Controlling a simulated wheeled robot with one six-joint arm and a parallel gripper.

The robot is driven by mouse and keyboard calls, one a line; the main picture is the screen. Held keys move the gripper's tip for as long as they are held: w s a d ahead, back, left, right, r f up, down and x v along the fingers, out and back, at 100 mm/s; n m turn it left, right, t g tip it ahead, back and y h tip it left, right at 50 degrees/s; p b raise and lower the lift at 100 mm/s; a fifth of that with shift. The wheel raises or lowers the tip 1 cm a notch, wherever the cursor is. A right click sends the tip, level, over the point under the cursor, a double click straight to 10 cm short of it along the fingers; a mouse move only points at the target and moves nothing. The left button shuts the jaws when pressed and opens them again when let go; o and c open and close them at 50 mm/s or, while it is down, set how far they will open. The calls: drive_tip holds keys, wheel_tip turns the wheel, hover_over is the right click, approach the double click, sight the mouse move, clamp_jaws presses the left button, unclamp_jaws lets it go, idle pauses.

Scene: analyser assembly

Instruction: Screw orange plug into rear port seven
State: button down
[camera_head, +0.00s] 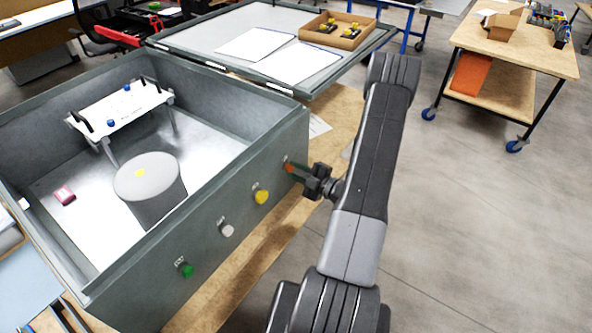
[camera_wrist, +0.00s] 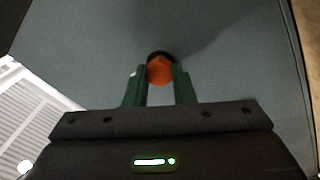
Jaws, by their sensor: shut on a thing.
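The orange plug (camera_head: 289,167) is at the right end of the analyser box's near wall (camera_head: 230,172). In the wrist view the orange plug (camera_wrist: 160,71) sits between the green fingers of my gripper (camera_wrist: 160,85), with a dark ring behind it against the grey wall. My gripper (camera_head: 296,173) is shut on the plug, its fingers pointing at the wall. The port itself is hidden behind the plug, and I cannot tell how deep the plug sits.
A yellow plug (camera_head: 261,196), a white plug (camera_head: 227,230) and a green plug (camera_head: 186,270) sit along the same wall. Inside the box stand a grey cylinder (camera_head: 150,190) and a white rack (camera_head: 120,108). Open floor lies right of my arm.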

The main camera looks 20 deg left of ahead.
drive_tip(key=m, duration=0.6)
drive_tip(key=c, duration=1.1)
unclamp_jaws()
drive_tip(key=shift+c, duration=0.2)
drive_tip(key=v, duration=0.7)
drive_tip(key=shift+x, duration=3.55)
